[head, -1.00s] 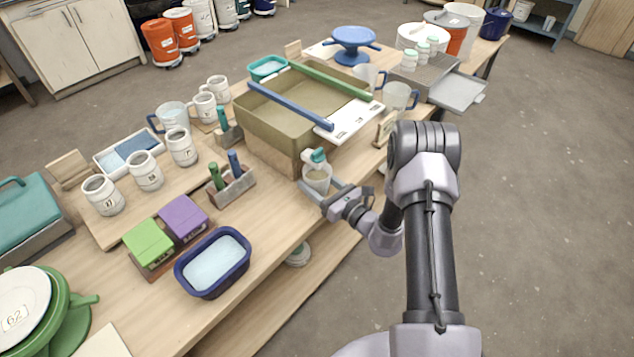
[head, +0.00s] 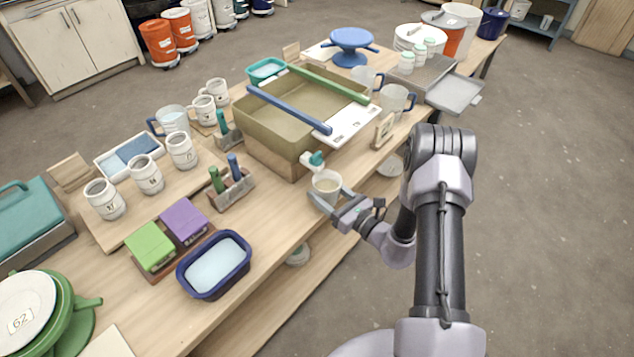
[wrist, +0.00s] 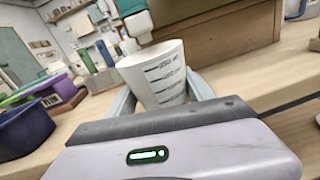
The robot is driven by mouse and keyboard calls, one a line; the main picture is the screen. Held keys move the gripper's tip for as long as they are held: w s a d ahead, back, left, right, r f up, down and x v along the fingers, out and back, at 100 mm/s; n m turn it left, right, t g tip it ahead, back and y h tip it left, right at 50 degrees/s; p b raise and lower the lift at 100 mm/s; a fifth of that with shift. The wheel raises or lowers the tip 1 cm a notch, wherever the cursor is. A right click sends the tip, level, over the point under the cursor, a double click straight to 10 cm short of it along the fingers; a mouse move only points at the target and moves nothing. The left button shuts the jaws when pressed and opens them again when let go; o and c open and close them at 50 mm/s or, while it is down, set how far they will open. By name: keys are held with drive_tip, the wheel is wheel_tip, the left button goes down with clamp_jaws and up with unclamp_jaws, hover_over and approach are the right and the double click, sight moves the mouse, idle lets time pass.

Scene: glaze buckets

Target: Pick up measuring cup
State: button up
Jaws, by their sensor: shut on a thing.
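The measuring cup (head: 326,186) is a small pale cup with black graduation marks, which show in the wrist view (wrist: 163,78). My gripper (head: 327,193) is shut on it, one finger on each side, at the table's front edge. The cup is upright in the head view, and its inside looks beige. It is just in front of a teal and white tap (head: 313,160), which also shows behind the cup rim in the wrist view (wrist: 134,18). I cannot tell whether the cup's base touches the table.
A large tan basin (head: 262,135) with blue and green bars across it stands behind the cup. A wooden holder (head: 232,190) with tools and a navy tub (head: 214,264) stand to the left. A small wooden stand (head: 384,131) and a clear jug (head: 396,100) are to the right.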

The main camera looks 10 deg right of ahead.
drive_tip(key=p+v, duration=0.2)
drive_tip(key=v, duration=1.1)
drive_tip(key=shift+s+p, duration=0.3)
drive_tip(key=shift+p, duration=0.1)
drive_tip(key=shift+d, duration=0.1)
drive_tip(key=shift+r, duration=0.1)
idle(0.7)
